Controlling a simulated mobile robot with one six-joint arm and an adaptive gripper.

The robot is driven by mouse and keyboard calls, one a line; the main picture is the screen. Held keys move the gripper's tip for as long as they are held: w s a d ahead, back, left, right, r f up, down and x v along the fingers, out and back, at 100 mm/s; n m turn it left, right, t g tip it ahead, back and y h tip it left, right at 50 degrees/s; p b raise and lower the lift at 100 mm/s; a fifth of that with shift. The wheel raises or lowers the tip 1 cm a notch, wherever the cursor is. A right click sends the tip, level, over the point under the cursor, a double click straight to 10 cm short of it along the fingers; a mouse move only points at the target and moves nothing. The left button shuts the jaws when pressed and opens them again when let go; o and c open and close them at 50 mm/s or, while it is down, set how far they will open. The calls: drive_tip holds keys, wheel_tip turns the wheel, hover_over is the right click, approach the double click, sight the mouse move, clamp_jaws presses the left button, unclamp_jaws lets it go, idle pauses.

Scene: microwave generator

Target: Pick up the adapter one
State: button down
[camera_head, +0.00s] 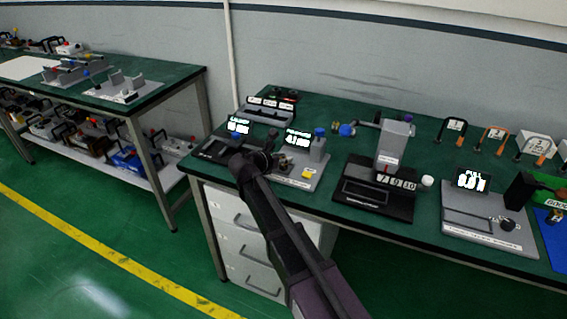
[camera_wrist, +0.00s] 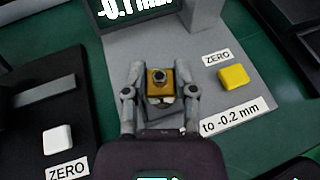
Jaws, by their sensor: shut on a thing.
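A small brass-coloured block with a dark round fitting on top, seemingly adapter one, (camera_wrist: 160,82) sits between my gripper's fingers in the wrist view. My gripper (camera_wrist: 160,97) is shut on it, one finger on each side. Below the block is the grey plate of a measuring device (camera_wrist: 125,50) with a digital display; I cannot tell if the block touches it. In the head view my gripper (camera_head: 268,160) is over the left part of the green workbench, by the grey device (camera_head: 318,170). The held block is not clear there.
A yellow ZERO button (camera_wrist: 233,77) lies right of my gripper, and a white button (camera_wrist: 57,139) on a black device lies left. A grey-and-black stand (camera_head: 390,150) and a scale (camera_head: 480,215) stand farther right on the bench. A second table (camera_head: 165,75) is at left.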

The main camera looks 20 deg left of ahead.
sight(284, 155)
drive_tip(key=shift+r, duration=0.2)
wheel_tip(284, 155, up, 4)
drive_tip(key=p, duration=0.4)
drive_tip(key=shift+f, duration=0.15)
drive_tip(key=s+d, duration=0.2)
drive_tip(key=s, duration=0.5)
drive_tip(key=s+d+p, duration=0.1)
drive_tip(key=s+d, duration=0.2)
drive_tip(key=s, duration=0.5)
drive_tip(key=shift+r, duration=0.45)
drive_tip(key=shift+s, duration=0.1)
drive_tip(key=shift+d, duration=0.1)
